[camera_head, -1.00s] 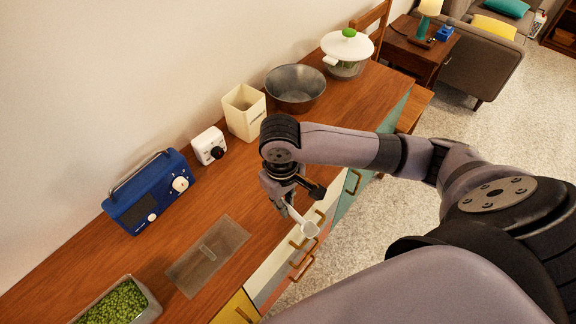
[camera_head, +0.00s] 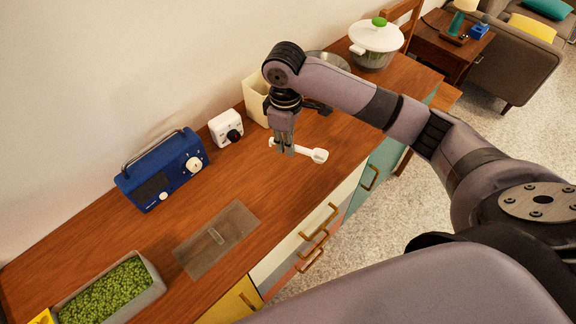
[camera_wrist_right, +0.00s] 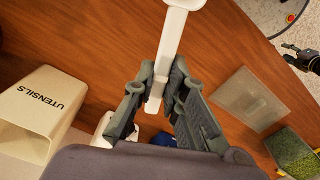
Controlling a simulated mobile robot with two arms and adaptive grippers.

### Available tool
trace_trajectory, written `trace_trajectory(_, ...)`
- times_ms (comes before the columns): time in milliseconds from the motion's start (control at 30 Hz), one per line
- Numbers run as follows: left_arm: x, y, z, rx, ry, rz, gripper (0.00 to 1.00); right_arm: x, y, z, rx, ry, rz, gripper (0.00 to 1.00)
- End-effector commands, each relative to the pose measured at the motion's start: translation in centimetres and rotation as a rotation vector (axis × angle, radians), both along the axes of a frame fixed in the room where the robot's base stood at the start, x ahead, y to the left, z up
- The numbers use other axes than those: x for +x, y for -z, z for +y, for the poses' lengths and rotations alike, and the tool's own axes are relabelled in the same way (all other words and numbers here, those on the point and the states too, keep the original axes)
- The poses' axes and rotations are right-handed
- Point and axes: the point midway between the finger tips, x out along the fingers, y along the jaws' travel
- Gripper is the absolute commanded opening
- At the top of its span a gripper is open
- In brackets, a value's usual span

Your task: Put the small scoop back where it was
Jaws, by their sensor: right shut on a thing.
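The small white scoop (camera_head: 313,154) is held in my right gripper (camera_head: 284,148) above the wooden counter, its bowl pointing right in the head view. In the right wrist view the scoop's handle (camera_wrist_right: 165,50) runs up from between the shut fingers (camera_wrist_right: 162,95), and its bowl end is at the top edge. A cream container lettered UTENSILS (camera_wrist_right: 40,108) stands left of the gripper there. In the head view this utensils container (camera_head: 256,98) is just behind my gripper, partly hidden by it.
On the counter (camera_head: 110,225) are a blue radio (camera_head: 163,172), a white timer-like box (camera_head: 226,128), a flat clear lid (camera_head: 217,240) and a bin of green peas (camera_head: 110,295). A metal bowl (camera_head: 328,62), partly behind my arm, and a white-lidded pot (camera_head: 375,42) stand farther back.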

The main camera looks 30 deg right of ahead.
Motion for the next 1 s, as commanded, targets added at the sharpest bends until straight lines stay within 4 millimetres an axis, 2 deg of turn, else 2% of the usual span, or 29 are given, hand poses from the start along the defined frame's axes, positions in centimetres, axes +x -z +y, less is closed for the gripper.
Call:
trace_trajectory(100,0.1,-0.3,-0.1,-0.001,0.0,-0.002,0.4,-0.1,3.0,0.0,0.0,0.002,0.005,0.0)
trace_trajectory(200,0.2,-0.5,-0.1,-0.002,0.0,-0.003,0.4,-0.1,4.9,0.0,-0.001,0.001,0.002,0.0)
trace_trajectory(433,0.4,-0.6,-0.4,-0.005,-0.001,-0.007,0.4,0.0,7.1,0.0,-0.001,0.002,0.001,0.0)
trace_trajectory(600,0.5,-0.8,-0.4,-0.006,0.0,-0.008,0.4,-0.1,9.7,0.0,0.001,0.002,0.002,0.0)
trace_trajectory(733,0.5,-0.8,-0.4,-0.006,-0.001,-0.008,0.4,0.0,10.7,0.0,0.001,0.001,-0.001,0.0)
trace_trajectory(1000,0.5,-0.8,-0.4,-0.005,-0.002,-0.008,0.4,0.0,10.8,0.0,0.0,0.001,-0.001,0.0)
